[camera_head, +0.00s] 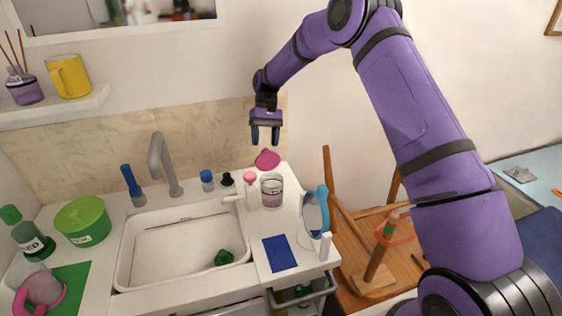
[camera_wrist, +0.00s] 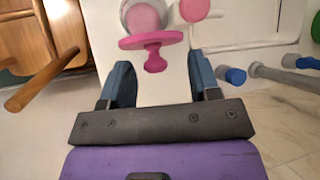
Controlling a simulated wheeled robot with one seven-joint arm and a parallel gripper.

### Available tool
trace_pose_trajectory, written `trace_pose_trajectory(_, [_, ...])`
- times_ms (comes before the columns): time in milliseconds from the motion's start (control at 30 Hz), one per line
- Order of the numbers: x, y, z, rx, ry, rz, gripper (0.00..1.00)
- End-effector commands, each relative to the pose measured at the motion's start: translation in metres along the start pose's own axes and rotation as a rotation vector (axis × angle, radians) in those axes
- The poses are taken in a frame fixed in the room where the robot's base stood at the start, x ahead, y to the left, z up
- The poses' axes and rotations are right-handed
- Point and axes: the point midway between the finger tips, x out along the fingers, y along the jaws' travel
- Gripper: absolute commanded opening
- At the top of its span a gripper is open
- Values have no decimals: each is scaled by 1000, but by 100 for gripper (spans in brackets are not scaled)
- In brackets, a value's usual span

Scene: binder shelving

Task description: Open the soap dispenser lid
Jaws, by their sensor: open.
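A clear jar with pink contents (camera_head: 271,192) stands upright at the back right of the sink counter. Its pink lid (camera_head: 267,159) shows above and behind the open rim, tilted up. In the wrist view the jar (camera_wrist: 141,20) is cut by the top edge. The lid (camera_wrist: 145,43) is seen nearly edge-on, its knob pointing toward my gripper. Whether the lid touches the rim is hard to tell. My gripper (camera_head: 265,141) is open and empty above the lid, pointing down. In the wrist view the knob lies between the fingertips (camera_wrist: 160,64), apart from both.
A pink-topped bottle (camera_head: 250,190) stands left of the jar. A blue-framed mirror (camera_head: 315,212) stands in front of it, near a blue mat (camera_head: 280,253). The sink (camera_head: 180,254) and faucet (camera_head: 162,165) are to the left. Wooden furniture (camera_head: 365,270) is to the right.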

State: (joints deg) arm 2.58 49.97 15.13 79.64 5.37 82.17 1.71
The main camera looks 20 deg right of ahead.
Motion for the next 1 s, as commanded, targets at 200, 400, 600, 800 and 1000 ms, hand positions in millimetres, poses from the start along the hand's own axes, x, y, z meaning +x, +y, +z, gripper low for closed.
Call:
trace_pose_trajectory(200, [18, 0, 32, 0, -5, 0, 56])
trace_pose_trajectory(400, [35, 0, 67, 2, -5, 0, 56])
trace_pose_trajectory(600, [53, -1, 103, 0, -5, 0, 56])
trace_pose_trajectory(800, [67, -1, 129, 0, -6, 0, 56])
trace_pose_trajectory(1000, [72, -1, 139, 0, -5, 0, 56])
